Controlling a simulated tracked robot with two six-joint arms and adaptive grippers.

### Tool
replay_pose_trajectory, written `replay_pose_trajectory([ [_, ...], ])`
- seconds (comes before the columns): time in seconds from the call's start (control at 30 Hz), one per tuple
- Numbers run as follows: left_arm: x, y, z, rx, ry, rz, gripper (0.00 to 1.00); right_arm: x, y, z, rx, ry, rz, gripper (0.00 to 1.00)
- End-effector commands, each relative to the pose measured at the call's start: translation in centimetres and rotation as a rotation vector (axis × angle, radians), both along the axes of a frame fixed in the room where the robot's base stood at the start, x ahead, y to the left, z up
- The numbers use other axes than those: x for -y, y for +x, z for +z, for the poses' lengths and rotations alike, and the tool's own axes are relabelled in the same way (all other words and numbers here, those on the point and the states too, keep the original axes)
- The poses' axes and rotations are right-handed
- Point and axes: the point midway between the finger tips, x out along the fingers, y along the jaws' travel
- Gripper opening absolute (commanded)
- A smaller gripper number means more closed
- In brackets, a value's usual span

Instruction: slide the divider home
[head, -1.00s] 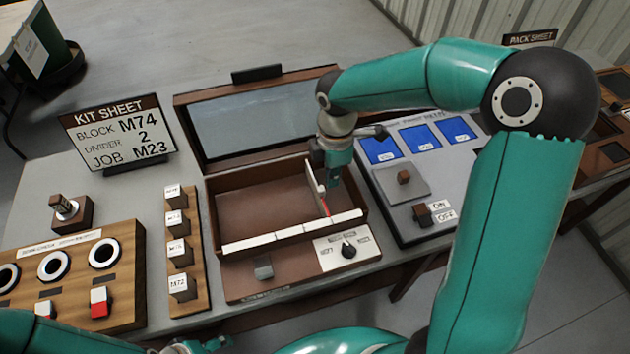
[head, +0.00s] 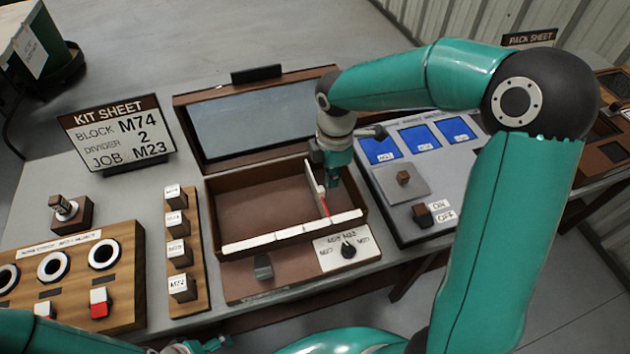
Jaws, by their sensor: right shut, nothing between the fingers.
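The divider (head: 314,187) is a thin pale upright panel standing across the right part of the brown box (head: 212,205). A red line shows near its front end. The box's lid with a grey-blue inner face (head: 250,118) stands open at the back. My right gripper (head: 333,184) is shut and empty, pointing down inside the box just right of the divider. Whether it touches the divider I cannot tell. Pale strips (head: 290,233) run along the box's front edge. Part of my left arm shows at the bottom left; the left gripper's fingers cannot be made out clearly.
The kit sheet (head: 119,132) reads block M74, divider 2, job M23. A rack of labelled blocks (head: 176,250) stands left of the box, beside a wooden ring panel (head: 80,262). A grey panel with blue pockets (head: 419,138) stands at right.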

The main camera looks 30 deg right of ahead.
Motion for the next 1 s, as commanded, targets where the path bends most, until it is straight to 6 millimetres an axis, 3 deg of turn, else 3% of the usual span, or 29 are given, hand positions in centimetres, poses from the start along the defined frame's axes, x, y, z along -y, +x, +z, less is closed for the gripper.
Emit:
replay_pose_trajectory([
  [1.0,0.0,0.0,-2.0,0.000,0.000,0.000,0.87,0.0,0.0,-2.6,0.000,0.000,0.000,0.00],
])
